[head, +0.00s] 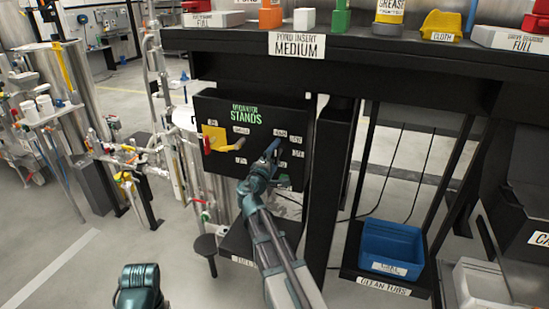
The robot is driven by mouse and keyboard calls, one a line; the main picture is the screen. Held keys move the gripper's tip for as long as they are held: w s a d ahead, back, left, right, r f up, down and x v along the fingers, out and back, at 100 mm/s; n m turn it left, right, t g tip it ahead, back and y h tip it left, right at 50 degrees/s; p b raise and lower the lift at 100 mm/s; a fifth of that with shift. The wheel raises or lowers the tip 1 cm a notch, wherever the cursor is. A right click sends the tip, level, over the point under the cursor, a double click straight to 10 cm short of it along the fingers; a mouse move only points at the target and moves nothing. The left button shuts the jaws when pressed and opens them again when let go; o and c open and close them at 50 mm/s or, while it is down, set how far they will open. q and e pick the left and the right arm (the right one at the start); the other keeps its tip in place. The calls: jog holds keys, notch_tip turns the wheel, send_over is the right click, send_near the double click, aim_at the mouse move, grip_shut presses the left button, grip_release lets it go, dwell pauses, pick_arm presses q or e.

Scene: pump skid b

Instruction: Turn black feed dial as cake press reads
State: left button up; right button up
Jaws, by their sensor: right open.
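A black control box (222,104) hangs under the bench, with green letters whose lower word reads STANDS (246,116). A yellow plate (216,137) with a red handle (207,146) and a tan-coloured lever sits on its left half. Small white labels surround both halves, too small to read. My right gripper (272,150) is open in front of the right half, at the dark spot between the labels. It hides the black feed dial there, and I cannot tell whether it touches it. No cake press can be made out. My left gripper is out of view.
A sign (297,45) reading MEDIUM hangs on the bench edge above. A black post (331,165) stands right of the box. A blue tub (391,249) sits on a low shelf further right. Pipes and valves (165,120) crowd the left side.

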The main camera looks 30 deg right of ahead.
jog(key=v, duration=0.9)
dwell(0.4)
dwell(1.5)
jog(key=s+a+f+m+g+y, duration=0.25)
jog(key=s+a+f+g, duration=0.2)
jog(key=a+f, duration=0.35)
jog(key=s+a+f+m+g+y, duration=0.2)
jog(key=s+a+f+g+y, duration=0.15)
jog(key=s+a+f, duration=0.35)
jog(key=s+a+f+g+y, duration=0.2)
jog(key=s+a+f+y, duration=0.1)
jog(key=s+a, duration=0.2)
jog(key=s+a+f+g+y, duration=0.1)
jog(key=s+a+f+y, duration=0.2)
jog(key=a, duration=0.7)
jog(key=s+f, duration=0.1)
jog(key=s, duration=0.1)
jog(key=shift+s+a+g+y, duration=0.15)
jog(key=shift+s+g+y, duration=0.15)
jog(key=shift+s+g, duration=0.1)
jog(key=shift+n, duration=0.25)
